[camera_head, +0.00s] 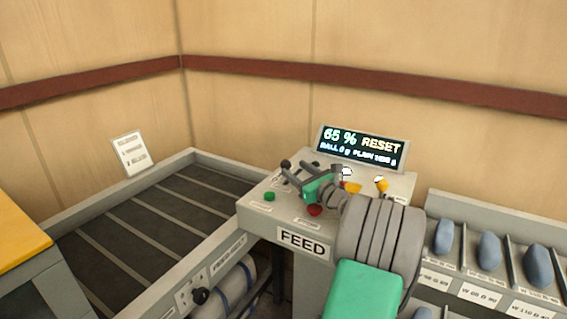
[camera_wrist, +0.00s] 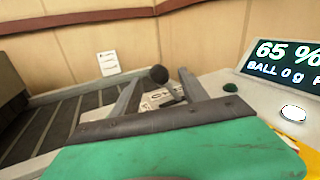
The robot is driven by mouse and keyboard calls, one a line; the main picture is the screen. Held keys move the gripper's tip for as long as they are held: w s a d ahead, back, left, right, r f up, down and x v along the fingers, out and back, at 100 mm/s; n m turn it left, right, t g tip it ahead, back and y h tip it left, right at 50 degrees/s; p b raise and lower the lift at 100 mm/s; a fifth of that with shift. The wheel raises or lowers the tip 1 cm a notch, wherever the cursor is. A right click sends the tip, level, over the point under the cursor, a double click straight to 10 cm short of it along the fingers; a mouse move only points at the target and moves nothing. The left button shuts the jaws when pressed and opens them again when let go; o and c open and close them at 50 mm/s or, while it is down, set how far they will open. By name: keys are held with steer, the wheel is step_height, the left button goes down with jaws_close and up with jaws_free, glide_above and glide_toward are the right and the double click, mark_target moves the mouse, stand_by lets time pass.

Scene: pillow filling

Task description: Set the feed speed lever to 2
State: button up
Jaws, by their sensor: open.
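The feed speed lever appears to be the one with the round black knob (camera_head: 285,164) on the sloped top of the feed console, near its left back edge. The knob also shows in the wrist view (camera_wrist: 158,73), with its stalk running down to a white label plate (camera_wrist: 160,99). My gripper (camera_head: 291,172) is open above the console and points at this lever. In the wrist view my two fingers (camera_wrist: 159,77) stand on either side of the knob, with a visible gap on each side. The scale numbers and the lever's setting are too small to read.
A display (camera_head: 362,147) at the console's back reads 65 % and RESET. Green (camera_head: 269,196), red (camera_head: 315,211) and yellow (camera_head: 381,184) controls sit near my gripper. A dark slatted conveyor (camera_head: 130,215) lies left; blue pieces (camera_head: 489,250) sit in a rack right.

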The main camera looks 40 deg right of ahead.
mark_target(289, 165)
steer(key=w, duration=0.6)
steer(key=shift+d+p, duration=0.2)
steer(key=shift+p, duration=0.1)
steer(key=shift+c, duration=0.5)
jaws_close()
stand_by(0.5)
